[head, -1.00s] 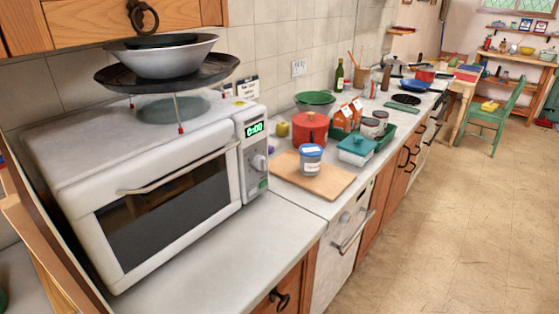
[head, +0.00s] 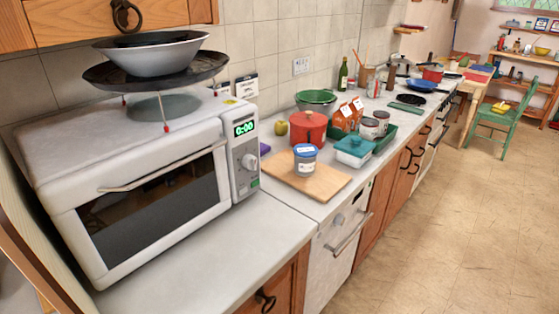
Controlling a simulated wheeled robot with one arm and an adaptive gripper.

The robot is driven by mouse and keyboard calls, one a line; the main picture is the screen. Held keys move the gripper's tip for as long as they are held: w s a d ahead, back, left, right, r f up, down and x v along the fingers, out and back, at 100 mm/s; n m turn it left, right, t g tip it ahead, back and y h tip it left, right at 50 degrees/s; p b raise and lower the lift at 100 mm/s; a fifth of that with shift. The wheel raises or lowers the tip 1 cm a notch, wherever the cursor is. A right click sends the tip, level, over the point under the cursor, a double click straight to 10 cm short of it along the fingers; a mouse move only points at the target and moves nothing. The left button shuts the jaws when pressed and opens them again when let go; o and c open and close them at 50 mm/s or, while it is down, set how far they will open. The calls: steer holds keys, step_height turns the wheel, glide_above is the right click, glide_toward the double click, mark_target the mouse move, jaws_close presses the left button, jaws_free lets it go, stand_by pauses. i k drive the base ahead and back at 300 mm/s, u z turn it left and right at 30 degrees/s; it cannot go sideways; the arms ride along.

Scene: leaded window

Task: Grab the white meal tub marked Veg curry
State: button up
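A small greyish tub with a blue lid (head: 305,160) stands upright on a wooden board on the counter. It has a white label, but its writing is too small to read. A white rectangular tub with a teal lid (head: 353,151) stands to its right, by a green tray; I cannot make out a marking on it. I cannot tell whether either is the Veg curry tub. My gripper is not in view.
A white microwave (head: 150,190) fills the left, with pans stacked on a rack above it. A red pot (head: 309,129) stands behind the wooden board (head: 325,185). Paper packs, tins and a green bowl crowd nearby.

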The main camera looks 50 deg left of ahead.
mark_target(305, 155)
steer(key=u, duration=0.6)
steer(key=i, duration=3.8)
steer(key=u, duration=2.9)
